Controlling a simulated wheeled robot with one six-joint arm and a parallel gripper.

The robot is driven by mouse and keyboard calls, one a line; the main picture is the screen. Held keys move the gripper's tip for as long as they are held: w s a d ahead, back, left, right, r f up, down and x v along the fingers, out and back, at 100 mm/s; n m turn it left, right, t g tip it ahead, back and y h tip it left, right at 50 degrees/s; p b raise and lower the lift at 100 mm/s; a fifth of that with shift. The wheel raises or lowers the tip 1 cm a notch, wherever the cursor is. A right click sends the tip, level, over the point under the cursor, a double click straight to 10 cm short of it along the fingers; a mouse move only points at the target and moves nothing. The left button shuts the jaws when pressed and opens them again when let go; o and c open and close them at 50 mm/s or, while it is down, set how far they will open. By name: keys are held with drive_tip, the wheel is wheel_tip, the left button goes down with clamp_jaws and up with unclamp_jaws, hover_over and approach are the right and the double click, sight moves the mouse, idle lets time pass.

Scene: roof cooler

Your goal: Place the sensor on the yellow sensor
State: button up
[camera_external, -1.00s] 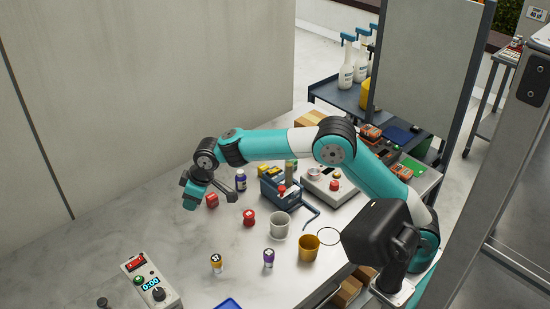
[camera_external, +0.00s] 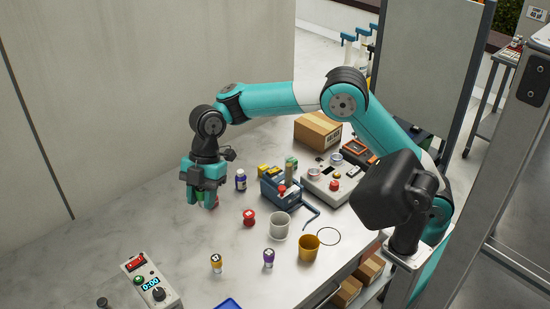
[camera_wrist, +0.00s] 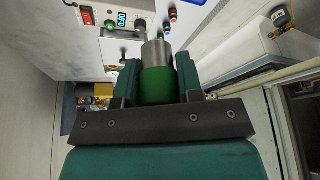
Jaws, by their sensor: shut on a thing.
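My gripper (camera_external: 201,198) points down over the left part of the table. It is shut on a green cylinder with a silver top (camera_wrist: 158,88), which sits between the two teal fingers in the wrist view. Most of this cylinder is hidden by the fingers in the external view. A small yellow piece with a pale top (camera_external: 216,264) stands upright at the front of the table, apart from my gripper. I cannot tell which pieces are sensors.
A timer box (camera_external: 150,282) lies front left. A small red object is partly hidden beside my gripper. Bare table lies between.

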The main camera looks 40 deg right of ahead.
drive_tip(key=s+f+n, duration=0.1)
hover_over(215, 260)
wheel_tip(215, 260, down, 14)
drive_tip(key=shift+r+p, duration=0.1)
drive_tip(key=shift+p, duration=0.3)
drive_tip(key=shift+f+p, duration=0.35)
drive_tip(key=shift+f, duration=2.05)
drive_tip(key=shift+f, duration=0.15)
drive_tip(key=o, duration=0.9)
drive_tip(key=shift+o, duration=0.2)
